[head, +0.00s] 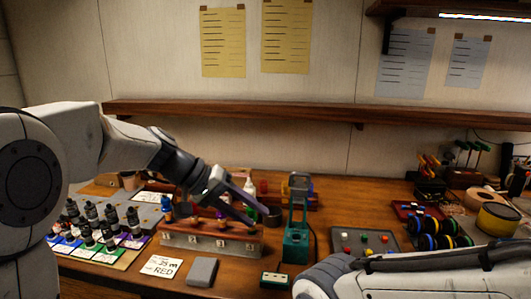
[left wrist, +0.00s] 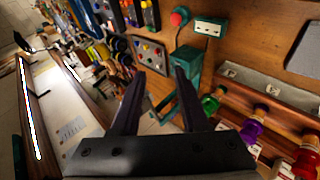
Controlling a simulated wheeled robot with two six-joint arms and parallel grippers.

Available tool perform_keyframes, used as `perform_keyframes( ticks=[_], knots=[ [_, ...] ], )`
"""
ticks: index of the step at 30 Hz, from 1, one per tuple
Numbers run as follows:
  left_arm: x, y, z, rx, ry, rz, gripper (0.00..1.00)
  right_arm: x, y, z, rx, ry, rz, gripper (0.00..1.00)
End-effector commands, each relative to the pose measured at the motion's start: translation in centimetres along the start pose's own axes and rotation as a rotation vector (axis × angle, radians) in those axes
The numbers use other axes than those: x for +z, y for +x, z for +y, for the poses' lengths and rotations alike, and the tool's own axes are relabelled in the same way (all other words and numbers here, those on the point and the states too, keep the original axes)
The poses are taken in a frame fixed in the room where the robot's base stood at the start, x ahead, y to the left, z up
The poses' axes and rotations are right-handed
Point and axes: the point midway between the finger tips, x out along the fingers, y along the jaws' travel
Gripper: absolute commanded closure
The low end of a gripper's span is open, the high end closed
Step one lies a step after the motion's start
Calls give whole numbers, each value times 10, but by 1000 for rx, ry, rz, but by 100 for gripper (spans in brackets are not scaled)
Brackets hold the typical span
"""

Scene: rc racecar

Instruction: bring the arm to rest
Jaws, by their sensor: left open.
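My left arm comes in from the left in the head view. My left gripper (head: 259,214) is open and empty, above the wooden rack with numbered places (head: 212,238). In the left wrist view, the two dark fingers of my left gripper (left wrist: 160,85) stand apart with nothing between them. The green stand (head: 297,240) is to the right of the gripper in the head view; in the left wrist view this stand (left wrist: 186,90) shows beyond the fingers. Part of my right arm shows at the lower right of the head view; its gripper is not visible.
Several dark bottles (head: 108,215) stand on coloured cards at the left. A grey block (head: 202,271) and a card marked RED (head: 161,267) lie at the front. A tray with coloured buttons (head: 362,241) and black wheels (head: 436,240) are at the right. A shelf (head: 300,115) crosses the wall.

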Motion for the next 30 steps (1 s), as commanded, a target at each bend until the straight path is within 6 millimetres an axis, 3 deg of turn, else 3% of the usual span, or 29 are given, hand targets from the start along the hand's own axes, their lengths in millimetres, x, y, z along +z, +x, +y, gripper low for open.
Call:
perform_keyframes(
  ticks=[1,3,6,9,12,17,18,23,30],
  knots=[
    [19,10,-33,-109,-54,-14,55,0,0,0,0,0,0,25],
    [44,17,-78,-263,-105,-19,55,0,0,0,0,0,0,25],
    [79,18,-132,-456,-134,-18,55,0,0,0,0,0,0,25],
    [110,14,-173,-609,-122,-10,55,0,0,0,0,0,0,25],
    [135,10,-201,-716,-83,2,55,0,0,0,0,0,0,25],
    [169,7,-228,-817,9,20,55,0,0,0,0,0,0,25],
    [172,22,-233,-812,32,14,55,0,16,1,0,0,1,25],
    [188,58,-230,-782,104,-47,55,3,52,4,0,0,-1,25],
    [231,121,-228,-729,247,-167,55,6,119,9,0,0,0,25]
  ],
)
